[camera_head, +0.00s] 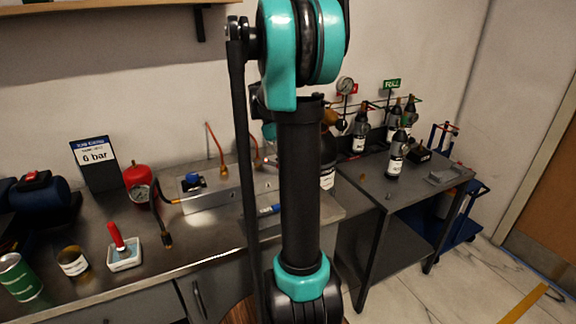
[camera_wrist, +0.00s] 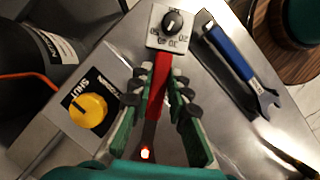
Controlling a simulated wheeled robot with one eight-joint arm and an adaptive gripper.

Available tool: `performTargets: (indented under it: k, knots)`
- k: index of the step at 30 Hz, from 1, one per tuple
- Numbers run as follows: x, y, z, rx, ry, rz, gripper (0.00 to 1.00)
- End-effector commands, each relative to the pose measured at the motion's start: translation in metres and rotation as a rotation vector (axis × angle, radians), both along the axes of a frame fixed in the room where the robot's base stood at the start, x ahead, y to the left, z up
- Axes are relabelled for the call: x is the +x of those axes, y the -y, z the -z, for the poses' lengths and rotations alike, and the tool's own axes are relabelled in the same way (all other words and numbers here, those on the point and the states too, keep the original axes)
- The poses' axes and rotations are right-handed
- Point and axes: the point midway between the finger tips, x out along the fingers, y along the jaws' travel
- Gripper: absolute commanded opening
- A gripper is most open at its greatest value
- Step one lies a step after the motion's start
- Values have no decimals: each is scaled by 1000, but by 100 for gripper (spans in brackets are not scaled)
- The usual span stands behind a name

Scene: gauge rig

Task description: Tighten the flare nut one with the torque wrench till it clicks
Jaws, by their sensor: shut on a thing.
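In the wrist view, my gripper (camera_wrist: 160,92) has its green and black fingers on both sides of the red handle of the torque wrench (camera_wrist: 160,72). It is shut on that handle. A pale square plate with a black dial (camera_wrist: 172,22) and numbers shows at the handle's far end. A small orange-red light (camera_wrist: 145,153) glows low between the fingers. In the head view my arm hides the gripper and the wrench. Two copper pipes (camera_head: 217,150) rise by the grey block (camera_head: 211,199). I cannot make out flare nut one.
A blue-handled spanner (camera_wrist: 230,50) lies right of the wrench. A yellow knob (camera_wrist: 88,109) beside a SHUT label is at left. A side table (camera_head: 362,191) bears bottles.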

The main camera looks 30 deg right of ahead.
Motion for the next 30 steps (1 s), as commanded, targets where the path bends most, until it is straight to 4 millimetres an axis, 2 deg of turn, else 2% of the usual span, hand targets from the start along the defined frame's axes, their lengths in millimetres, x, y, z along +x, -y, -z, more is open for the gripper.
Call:
performTargets:
  k: [14, 30]
  knots:
    - [0, 1, 0, 0, 0, -7, 0]
    - [-15, 12, 0, -1, -1, -7, 0]
